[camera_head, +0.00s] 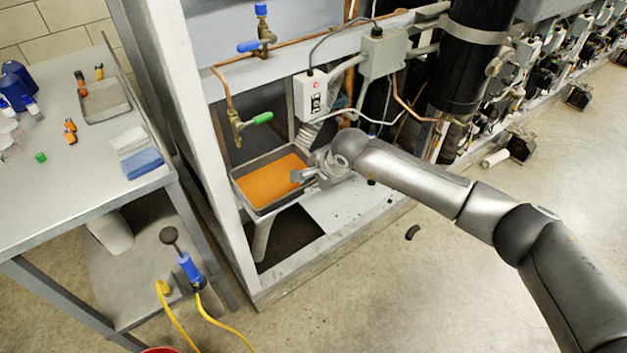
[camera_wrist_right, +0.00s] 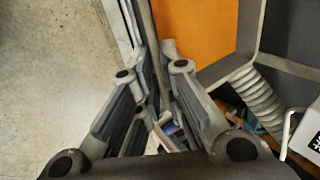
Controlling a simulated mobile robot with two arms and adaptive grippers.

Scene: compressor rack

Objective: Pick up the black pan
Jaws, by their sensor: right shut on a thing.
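The black pan (camera_head: 265,160) is a dark rectangular tray with a flat orange layer inside. It sits low in the rack. My right gripper (camera_head: 303,176) reaches in from the right and is shut on the pan's near right rim. In the right wrist view the fingers (camera_wrist_right: 152,75) straddle the rim, and the orange layer and the pan's dark grey inner wall (camera_wrist_right: 246,28) show beyond them. The gripper and forearm hide the pan's right end in the head view. My left gripper is not in view.
A white control box (camera_head: 311,95) and a green-handled valve (camera_head: 262,118) hang above the pan. A rack post (camera_head: 215,140) stands left of it. A worktable (camera_head: 75,185) with small items is at left. Open floor (camera_head: 400,290) lies in front.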

